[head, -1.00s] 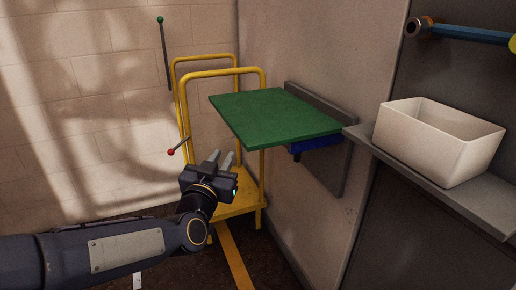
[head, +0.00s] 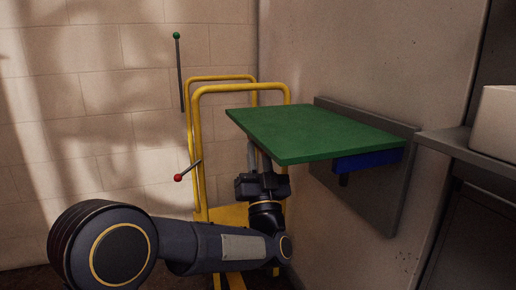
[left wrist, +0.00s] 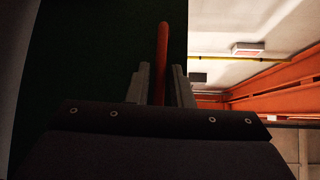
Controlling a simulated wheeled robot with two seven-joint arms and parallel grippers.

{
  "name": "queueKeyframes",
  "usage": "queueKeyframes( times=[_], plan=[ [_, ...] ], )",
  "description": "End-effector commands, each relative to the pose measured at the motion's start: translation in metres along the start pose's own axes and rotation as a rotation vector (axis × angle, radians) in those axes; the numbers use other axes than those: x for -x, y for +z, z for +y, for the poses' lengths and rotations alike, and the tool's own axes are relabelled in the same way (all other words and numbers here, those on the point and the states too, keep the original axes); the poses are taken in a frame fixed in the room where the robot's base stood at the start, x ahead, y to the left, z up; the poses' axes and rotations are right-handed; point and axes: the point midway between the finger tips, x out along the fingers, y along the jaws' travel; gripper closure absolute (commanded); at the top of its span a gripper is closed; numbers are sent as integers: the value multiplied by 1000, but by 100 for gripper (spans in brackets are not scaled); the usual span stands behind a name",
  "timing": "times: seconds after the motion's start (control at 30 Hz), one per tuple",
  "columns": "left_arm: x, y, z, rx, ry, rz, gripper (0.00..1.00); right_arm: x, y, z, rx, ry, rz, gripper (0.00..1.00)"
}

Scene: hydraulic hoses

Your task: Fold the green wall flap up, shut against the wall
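The green wall flap (head: 315,131) stands out level from its grey wall plate (head: 390,200) in the head view. A blue part (head: 367,160) with a dark stub sits under it by the wall. My left gripper (head: 259,158) is just below the flap's left front edge, fingers pointing up and partly hidden by it. In the left wrist view the fingers (left wrist: 162,70) are apart. An orange bar (left wrist: 162,55) shows between them; I cannot tell whether they touch it. The flap's dark underside (left wrist: 90,60) fills the left there. My right gripper is not in view.
A yellow trolley (head: 200,140) stands behind my left gripper. A rod with a green ball (head: 177,36) and a red ball lever (head: 178,178) are near the far wall. A grey shelf (head: 450,143) with a white bin (head: 495,120) is at right.

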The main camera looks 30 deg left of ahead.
Motion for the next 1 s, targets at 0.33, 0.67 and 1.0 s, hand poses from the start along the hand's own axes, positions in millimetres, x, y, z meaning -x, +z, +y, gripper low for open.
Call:
queueKeyframes(
  times=[0.33,0.67,1.0],
  plan=[
    [-22,1,0,-1,2,-1,80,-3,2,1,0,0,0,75],
    [-21,0,0,0,2,-1,100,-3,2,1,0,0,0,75],
    [-23,-1,0,-3,4,-1,100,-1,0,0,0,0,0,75]
  ],
)
